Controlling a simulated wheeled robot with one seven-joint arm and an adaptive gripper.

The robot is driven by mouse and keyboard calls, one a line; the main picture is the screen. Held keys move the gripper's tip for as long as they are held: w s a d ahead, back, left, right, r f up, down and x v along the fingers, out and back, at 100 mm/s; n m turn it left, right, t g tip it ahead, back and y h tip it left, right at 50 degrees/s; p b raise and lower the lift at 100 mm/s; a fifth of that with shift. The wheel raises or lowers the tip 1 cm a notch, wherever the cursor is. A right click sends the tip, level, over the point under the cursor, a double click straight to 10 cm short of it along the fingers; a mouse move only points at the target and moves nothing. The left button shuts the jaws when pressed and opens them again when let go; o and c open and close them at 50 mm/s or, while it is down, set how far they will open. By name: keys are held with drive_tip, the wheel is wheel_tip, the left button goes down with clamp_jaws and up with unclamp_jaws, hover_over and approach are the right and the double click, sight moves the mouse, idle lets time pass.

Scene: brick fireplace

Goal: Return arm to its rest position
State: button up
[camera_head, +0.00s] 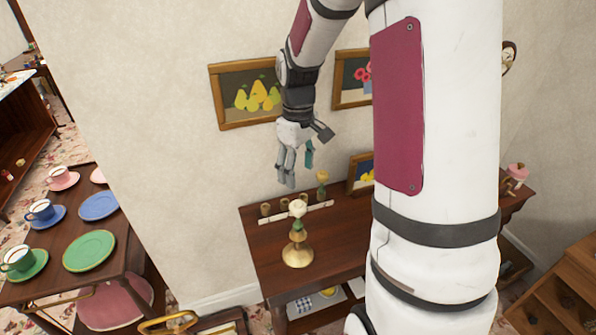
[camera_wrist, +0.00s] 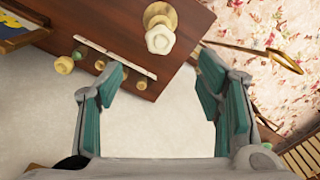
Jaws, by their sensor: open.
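My gripper (camera_head: 294,166) hangs at the end of my arm, pointing down, in front of the wall and above the back left of a dark wooden side table (camera_head: 272,240). In the wrist view my gripper (camera_wrist: 161,92) shows its two teal-padded fingers spread wide with nothing between them. My arm's large white links cover the right middle of the head view and hide part of the table.
Framed pictures (camera_head: 248,94) hang behind. At left, a table (camera_head: 125,250) holds cups (camera_head: 40,210) and plates (camera_head: 90,250). A wooden shelf (camera_head: 570,285) stands at right.

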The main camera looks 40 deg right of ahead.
idle(0.3)
drive_tip(key=s+a+r+m+t+b, duration=0.2)
drive_tip(key=s+a+r+t, duration=0.3)
drive_tip(key=s+a+r, duration=0.9)
drive_tip(key=shift+s+a+r+m+t, duration=0.3)
drive_tip(key=shift+s+a+m, duration=0.2)
drive_tip(key=shift+s+a, duration=0.5)
drive_tip(key=shift+w+a, duration=0.1)
drive_tip(key=shift+w, duration=0.05)
